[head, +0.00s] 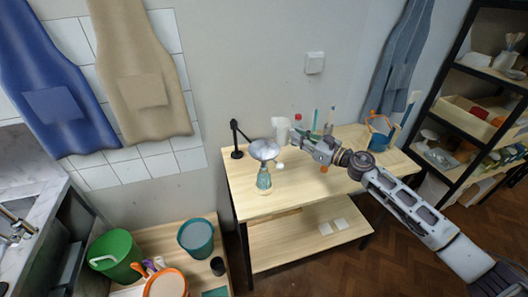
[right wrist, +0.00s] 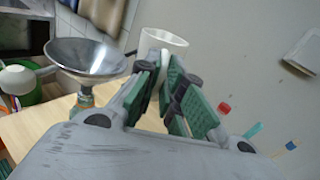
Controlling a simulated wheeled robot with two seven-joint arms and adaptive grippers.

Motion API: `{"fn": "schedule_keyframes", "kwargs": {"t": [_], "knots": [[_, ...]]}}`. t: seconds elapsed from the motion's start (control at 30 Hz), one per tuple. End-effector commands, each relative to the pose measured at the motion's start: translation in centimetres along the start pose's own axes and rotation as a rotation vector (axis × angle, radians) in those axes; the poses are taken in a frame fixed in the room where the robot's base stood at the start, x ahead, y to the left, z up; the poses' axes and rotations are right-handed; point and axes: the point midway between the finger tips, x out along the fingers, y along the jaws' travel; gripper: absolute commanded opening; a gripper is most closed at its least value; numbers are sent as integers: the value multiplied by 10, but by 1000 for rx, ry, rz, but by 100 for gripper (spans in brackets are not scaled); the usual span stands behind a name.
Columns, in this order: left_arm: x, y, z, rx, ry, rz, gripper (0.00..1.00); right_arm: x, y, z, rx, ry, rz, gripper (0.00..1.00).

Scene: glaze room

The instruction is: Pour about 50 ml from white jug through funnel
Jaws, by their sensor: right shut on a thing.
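The white jug (head: 281,129) is in the head view just left of my right gripper (head: 300,141). In the right wrist view the white jug (right wrist: 165,40) stands past the green-padded fingers of my right gripper (right wrist: 168,82), which are shut on its handle. The jug is beside and a little above the silver funnel (head: 264,150). In the right wrist view the funnel (right wrist: 85,58) is left of the jug. A teal bottle (head: 264,180) stands under the funnel on the wooden table. The jug's contents are hidden. My left gripper is not in view.
A black stand (head: 237,140) rises behind the funnel. Several coloured upright items and an orange-trimmed bucket (head: 380,130) stand at the table's back right. The table's front left (head: 245,208) is clear.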

Motion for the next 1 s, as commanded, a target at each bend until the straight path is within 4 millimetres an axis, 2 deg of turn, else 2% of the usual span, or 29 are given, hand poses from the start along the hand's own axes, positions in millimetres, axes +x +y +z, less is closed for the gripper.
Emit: {"fn": "schedule_keyframes", "kwargs": {"t": [0.7, 1.0], "knots": [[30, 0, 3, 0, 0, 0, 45, 1, -2, -37, 93, 6, 1, 0], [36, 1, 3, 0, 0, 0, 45, 1, -2, -44, 117, 7, 1, 0]]}}
